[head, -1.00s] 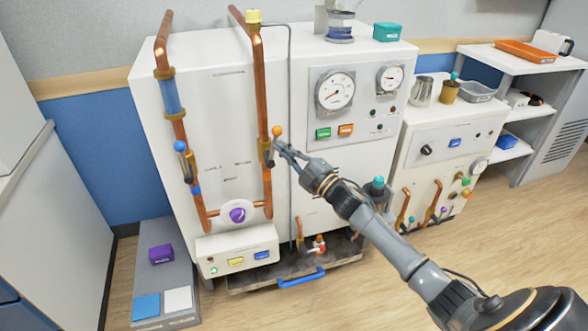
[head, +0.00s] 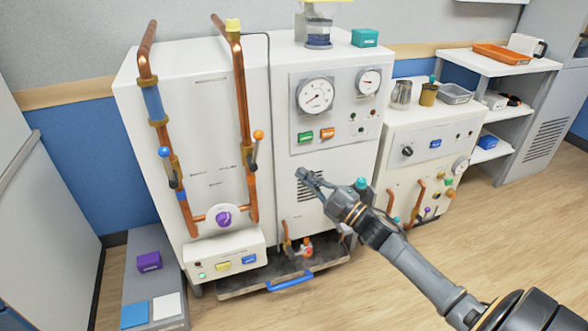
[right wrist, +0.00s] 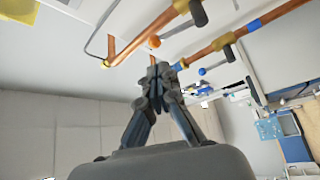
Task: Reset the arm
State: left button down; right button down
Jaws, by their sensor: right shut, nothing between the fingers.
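My right gripper (head: 308,178) is shut and empty in front of the white cabinet (head: 284,110), below its two gauges and close to the vent slots. It stands apart from the orange-knobbed valve lever (head: 258,135) on the copper pipe to its left. In the right wrist view the gripper (right wrist: 160,72) has its fingertips together, with the copper pipes and the orange knob (right wrist: 154,41) beyond them. My right arm comes in from the lower right. My left gripper is not in view.
A blue-knobbed lever (head: 164,152) is on the left pipe. A purple knob (head: 223,218) sits low between the pipes. A tray with a blue handle (head: 290,281) juts out below. A smaller white unit (head: 430,150) stands to the right. The wooden floor in front is clear.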

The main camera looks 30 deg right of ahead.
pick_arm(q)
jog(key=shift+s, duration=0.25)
pick_arm(e)
jog(key=shift+s+d, duration=0.15)
jog(key=shift+s, duration=0.2)
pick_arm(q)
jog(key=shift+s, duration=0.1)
